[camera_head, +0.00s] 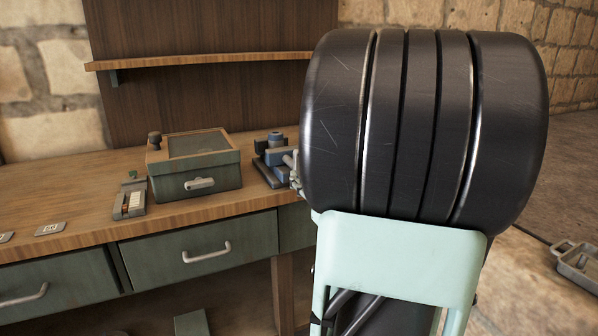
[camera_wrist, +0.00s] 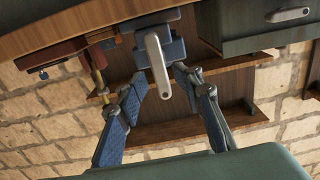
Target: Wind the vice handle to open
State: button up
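The blue vice (camera_head: 272,158) sits on the workbench to the right of the green box, partly hidden behind my arm in the head view. In the wrist view the vice (camera_wrist: 172,50) is at the top middle, and its pale metal handle (camera_wrist: 157,66) is a flat bar hanging down the picture. My gripper (camera_wrist: 163,80) is open, its blue fingers spread to the left and right of the handle's free end. I see a gap on both sides and cannot tell the depth between fingers and handle.
A green box (camera_head: 197,184) with a metal handle stands on the wooden workbench (camera_head: 90,220). A small device (camera_head: 130,200) lies left of it. A shelf (camera_head: 200,60) is above. In the wrist view a red-brown block (camera_wrist: 62,58) and brass rod (camera_wrist: 99,83) are left of the vice.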

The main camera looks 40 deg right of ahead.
jog(key=v, duration=0.7)
jog(key=shift+w, duration=0.1)
